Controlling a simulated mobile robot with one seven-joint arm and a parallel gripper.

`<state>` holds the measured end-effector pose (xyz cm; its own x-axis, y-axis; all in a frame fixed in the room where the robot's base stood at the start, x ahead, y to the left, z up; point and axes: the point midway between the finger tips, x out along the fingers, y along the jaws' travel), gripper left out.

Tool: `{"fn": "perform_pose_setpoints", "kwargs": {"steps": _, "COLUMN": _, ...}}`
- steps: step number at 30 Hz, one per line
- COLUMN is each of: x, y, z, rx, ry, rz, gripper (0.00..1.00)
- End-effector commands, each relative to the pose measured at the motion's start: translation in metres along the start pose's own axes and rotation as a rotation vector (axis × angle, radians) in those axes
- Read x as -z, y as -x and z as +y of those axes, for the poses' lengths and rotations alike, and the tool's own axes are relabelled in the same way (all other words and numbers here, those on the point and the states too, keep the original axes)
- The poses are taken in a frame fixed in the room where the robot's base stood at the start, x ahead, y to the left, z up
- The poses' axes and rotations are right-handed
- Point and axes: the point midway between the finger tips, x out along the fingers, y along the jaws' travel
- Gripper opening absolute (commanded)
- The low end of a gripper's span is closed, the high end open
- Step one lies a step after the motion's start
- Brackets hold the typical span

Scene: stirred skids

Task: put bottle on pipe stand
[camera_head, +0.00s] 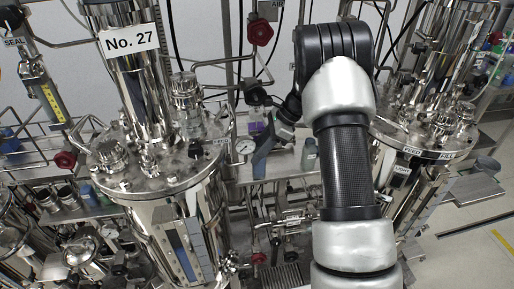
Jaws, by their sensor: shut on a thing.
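My gripper (261,147) is at the picture's middle, left of my arm's bend, and points down and left. It is shut on a small bottle with a purple part (256,127); the fingers and wrist hide much of the contact. Below and behind is a grey metal shelf (285,163) on a pipe frame between the two tanks, which looks like the pipe stand. I cannot tell whether the held bottle touches it. A grey-green bottle (309,156) stands on this shelf, close beside my arm.
A large steel tank marked No. 27 (150,185) stands left, and another tank (425,130) right. A round gauge (245,147) and a red valve knob (260,32) are near the shelf. Pipes and valves crowd the space below. Open floor (470,250) shows at the lower right.

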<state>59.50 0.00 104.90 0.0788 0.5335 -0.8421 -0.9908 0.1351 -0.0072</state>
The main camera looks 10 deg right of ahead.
Motion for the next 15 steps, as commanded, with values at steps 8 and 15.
{"fn": "perform_pose_setpoints", "kwargs": {"steps": 8, "x": 0.001, "y": -0.006, "z": -0.017, "rx": -0.002, "ry": 0.000, "rz": 0.000, "gripper": 0.00}}
{"fn": "perform_pose_setpoints", "kwargs": {"steps": 15, "x": 0.002, "y": -0.008, "z": -0.017, "rx": -0.001, "ry": 0.000, "rz": -0.001, "gripper": 0.00}}
